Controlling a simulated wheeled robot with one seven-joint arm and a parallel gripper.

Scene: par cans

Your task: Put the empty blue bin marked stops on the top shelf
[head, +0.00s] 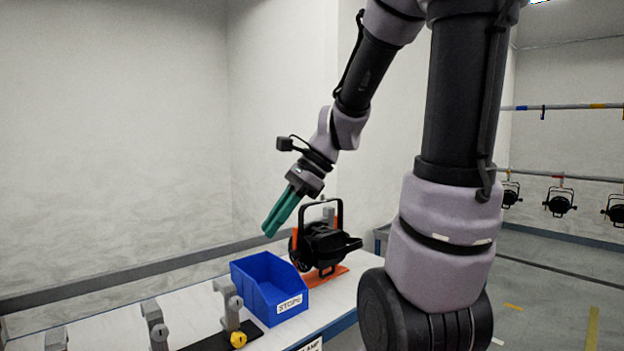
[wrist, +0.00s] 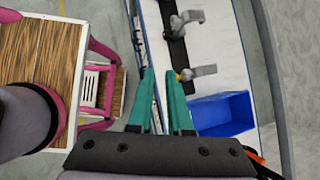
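The blue bin (head: 270,287) stands upright on the white table (head: 115,325), with a white "STOPS" label on its front. Its inside looks empty, also in the wrist view (wrist: 222,114). My gripper (head: 269,230) is above and behind the bin, pointing down and to the left, apart from it. In the wrist view, my gripper's (wrist: 162,70) teal fingers are spread with nothing between them, and the bin lies to their right. A pink-framed unit with wooden boards (wrist: 50,45) is at the left of the wrist view; I cannot tell whether its upper board is the top shelf.
A black par can (head: 322,246) stands on an orange mat close to the bin's right. Grey clamps (head: 229,304) stand left of the bin, one with a yellow knob. More par cans (head: 559,201) hang from rails at the right. The floor at the right is mostly clear.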

